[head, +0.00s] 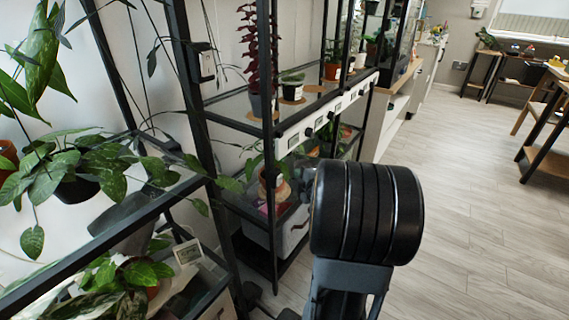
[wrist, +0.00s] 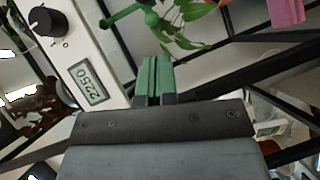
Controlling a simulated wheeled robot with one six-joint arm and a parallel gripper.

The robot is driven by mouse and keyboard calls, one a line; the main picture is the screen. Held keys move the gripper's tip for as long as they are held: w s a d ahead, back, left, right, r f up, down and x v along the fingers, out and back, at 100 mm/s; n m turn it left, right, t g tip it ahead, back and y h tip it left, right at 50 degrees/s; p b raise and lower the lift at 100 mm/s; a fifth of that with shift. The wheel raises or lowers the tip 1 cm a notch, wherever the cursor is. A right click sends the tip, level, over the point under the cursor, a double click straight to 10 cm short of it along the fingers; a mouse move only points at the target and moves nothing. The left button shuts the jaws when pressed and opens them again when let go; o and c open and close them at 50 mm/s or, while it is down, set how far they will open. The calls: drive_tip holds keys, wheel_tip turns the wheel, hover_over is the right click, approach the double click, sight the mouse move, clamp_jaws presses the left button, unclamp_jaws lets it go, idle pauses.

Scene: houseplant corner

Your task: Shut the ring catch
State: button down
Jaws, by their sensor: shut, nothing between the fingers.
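My gripper (wrist: 153,80) shows in the wrist view with its two green fingers shut together and nothing between them. Just beyond the fingertips, at the top edge, is a green rod with rounded knobs (wrist: 151,18). It may be part of the ring catch, but the frame cuts it off and I cannot tell whether it is open or shut. A gap shows between it and the fingertips in the picture. Green leaves (wrist: 195,12) hang beside it on the right. In the head view my black arm hides the gripper, and I cannot make out the catch.
A white control strip (head: 328,117) runs along the middle shelf's front; its knob (wrist: 47,22) and display (wrist: 88,82) lie left of my gripper. Black shelf posts (head: 267,150) stand close by. A shelf of plants (head: 95,175) fills the left. The wooden floor (head: 470,210) at right is clear.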

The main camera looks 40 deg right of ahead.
drive_tip(key=w+d+n+t+y+b, duration=0.1)
drive_tip(key=w+b, duration=0.1)
drive_tip(key=w, duration=0.8)
drive_tip(key=shift+f+n, duration=0.25)
drive_tip(key=shift+n, duration=0.05)
drive_tip(key=d, duration=0.1)
drive_tip(key=d+b, duration=0.1)
drive_tip(key=shift+w+d, duration=0.35)
drive_tip(key=shift+d, duration=0.05)
